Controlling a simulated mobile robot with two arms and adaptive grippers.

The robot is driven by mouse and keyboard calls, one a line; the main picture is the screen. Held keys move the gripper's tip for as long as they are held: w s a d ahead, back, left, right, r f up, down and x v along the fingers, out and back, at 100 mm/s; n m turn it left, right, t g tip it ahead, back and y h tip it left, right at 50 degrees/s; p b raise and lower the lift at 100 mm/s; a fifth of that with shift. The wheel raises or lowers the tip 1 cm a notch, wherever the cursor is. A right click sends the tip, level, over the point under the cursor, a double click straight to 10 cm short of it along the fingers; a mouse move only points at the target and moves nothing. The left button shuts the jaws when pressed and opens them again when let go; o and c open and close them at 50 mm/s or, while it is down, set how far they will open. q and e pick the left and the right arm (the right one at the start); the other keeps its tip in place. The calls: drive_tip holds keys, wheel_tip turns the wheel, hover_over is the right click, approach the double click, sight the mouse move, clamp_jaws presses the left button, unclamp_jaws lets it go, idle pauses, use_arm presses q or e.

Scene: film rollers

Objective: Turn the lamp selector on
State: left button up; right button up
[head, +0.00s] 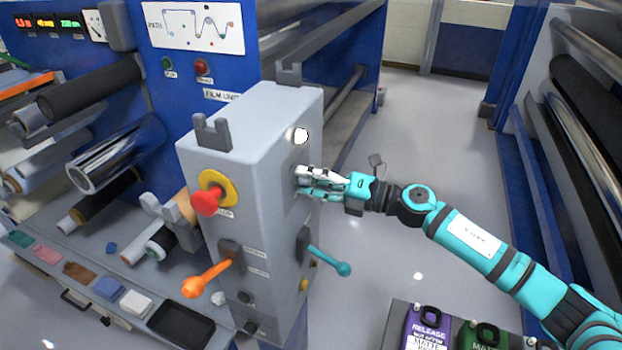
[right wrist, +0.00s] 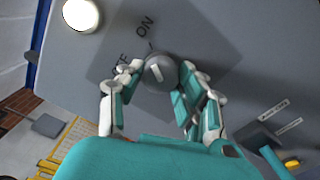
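The lamp selector (right wrist: 161,73) is a round dark grey knob with a small white mark, on a darker plate with ON and partly hidden OFF lettering. The plate is on the right-hand side face of the grey control box (head: 240,145). My right gripper (right wrist: 162,74) has its fingers around the knob, one on each side, with the tips seemingly against it. In the head view my right gripper (head: 302,179) covers the knob at the box's side. I cannot tell which label the mark points at. My left gripper is not in view.
A white round lamp (head: 301,135) is above the knob. A teal lever (head: 343,268) sticks out below my right gripper. A red button (head: 206,202) and orange lever (head: 193,288) are on the front face.

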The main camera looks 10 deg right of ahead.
drive_tip(key=o, duration=0.4)
drive_tip(key=v, duration=1.2)
drive_tip(key=shift+f, duration=0.1)
